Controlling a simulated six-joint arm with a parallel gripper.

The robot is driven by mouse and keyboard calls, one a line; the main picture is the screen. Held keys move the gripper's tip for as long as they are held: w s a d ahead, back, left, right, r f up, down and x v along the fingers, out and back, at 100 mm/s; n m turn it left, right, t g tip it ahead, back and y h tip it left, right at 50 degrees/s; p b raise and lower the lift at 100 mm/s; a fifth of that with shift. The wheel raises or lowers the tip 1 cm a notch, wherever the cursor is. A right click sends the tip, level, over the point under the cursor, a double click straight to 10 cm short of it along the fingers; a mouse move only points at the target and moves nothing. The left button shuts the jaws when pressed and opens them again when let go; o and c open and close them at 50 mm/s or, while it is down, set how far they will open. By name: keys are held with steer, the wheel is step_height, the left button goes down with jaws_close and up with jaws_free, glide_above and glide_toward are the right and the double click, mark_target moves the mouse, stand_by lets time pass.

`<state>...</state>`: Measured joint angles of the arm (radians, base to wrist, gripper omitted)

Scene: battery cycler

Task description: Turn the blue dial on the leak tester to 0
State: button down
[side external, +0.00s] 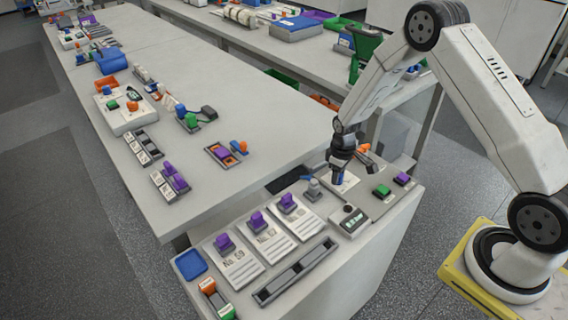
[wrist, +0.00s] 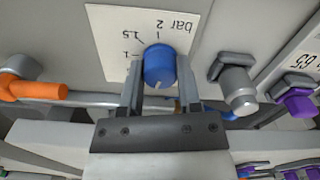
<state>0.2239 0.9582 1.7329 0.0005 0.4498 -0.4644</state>
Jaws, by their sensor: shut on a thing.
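The blue dial (wrist: 159,66) stands on a white scale card (wrist: 110,32) in the wrist view. The card reads "bar" with marks 2, 1.5 and 1 visible, upside down in the picture. A small pale line on the dial faces the bottom of the picture, towards my gripper. The marks on that side, including any 0, are hidden. My gripper (wrist: 160,80) is shut on the dial, one finger on each side. In the side external view my gripper (side external: 340,170) points down at the card (side external: 350,184) on the grey bench unit.
An orange handle (wrist: 32,89) and a grey fitting (wrist: 238,90) flank the dial in the wrist view. In the side external view, a small display box (side external: 350,221), a green button (side external: 382,190) and a purple button (side external: 402,178) stand nearby. Purple-clipped cards (side external: 270,245) lie left.

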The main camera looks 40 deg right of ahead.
steer(key=shift+c, duration=1.5)
jaws_free()
steer(key=shift+r, duration=0.15)
steer(key=shift+r, duration=3.75)
steer(key=shift+s, duration=0.1)
